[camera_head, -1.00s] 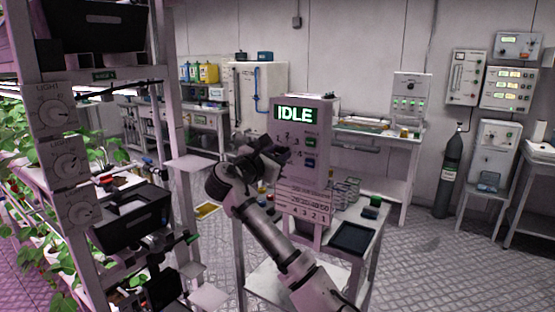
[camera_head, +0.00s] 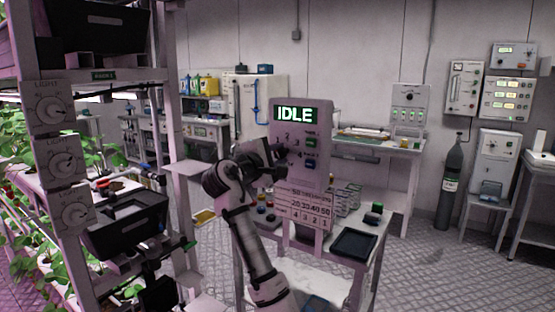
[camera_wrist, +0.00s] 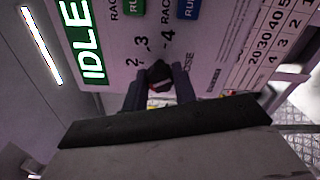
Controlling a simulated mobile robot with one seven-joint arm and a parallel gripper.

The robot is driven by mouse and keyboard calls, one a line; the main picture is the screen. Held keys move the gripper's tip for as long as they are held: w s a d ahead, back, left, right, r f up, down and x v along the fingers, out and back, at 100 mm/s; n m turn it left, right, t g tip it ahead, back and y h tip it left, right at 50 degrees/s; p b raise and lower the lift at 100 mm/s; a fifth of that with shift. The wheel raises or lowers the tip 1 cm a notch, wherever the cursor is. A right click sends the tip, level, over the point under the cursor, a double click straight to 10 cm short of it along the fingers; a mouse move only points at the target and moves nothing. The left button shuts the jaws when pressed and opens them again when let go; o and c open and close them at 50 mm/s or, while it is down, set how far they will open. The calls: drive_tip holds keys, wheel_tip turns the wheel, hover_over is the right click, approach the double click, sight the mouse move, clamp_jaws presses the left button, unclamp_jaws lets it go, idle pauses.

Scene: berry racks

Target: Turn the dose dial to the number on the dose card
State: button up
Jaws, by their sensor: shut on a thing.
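The dosing panel (camera_head: 312,170) stands upright with a lit IDLE screen (camera_head: 294,114). My gripper (camera_head: 274,155) is at the panel's left side, in front of the dose dial. In the wrist view my gripper (camera_wrist: 160,82) is shut on the dark dose dial (camera_wrist: 159,70), by the DOSE label. The printed numbers 2, 3 and 4 show around the dial; its pointer is hard to make out, and 1 is not clear. The printed card (camera_head: 304,206) below has a row 20, 30, 40, 50 over 4, 3, 2, 1; it is partly in the wrist view (camera_wrist: 272,45).
Green and blue buttons (camera_head: 311,153) sit right of the dial. A dark tray (camera_head: 354,244) and small containers stand on the cart under the panel. A plant rack (camera_head: 62,160) with light dials is close on the left. Open floor lies to the right.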

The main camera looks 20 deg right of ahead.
drive_tip(key=m, duration=0.3)
drive_tip(key=shift+f+m+b, duration=0.2)
drive_tip(key=shift+m+b, duration=0.2)
drive_tip(key=m, duration=0.3)
drive_tip(key=shift+m+b, duration=0.3)
drive_tip(key=m, duration=0.3)
drive_tip(key=shift+m+b, duration=0.3)
drive_tip(key=m, duration=0.3)
drive_tip(key=shift+m, duration=0.3)
drive_tip(key=m+b, duration=0.1)
drive_tip(key=m, duration=0.4)
drive_tip(key=shift+m, duration=0.3)
drive_tip(key=m+b, duration=0.1)
drive_tip(key=m, duration=0.4)
drive_tip(key=shift+m, duration=0.4)
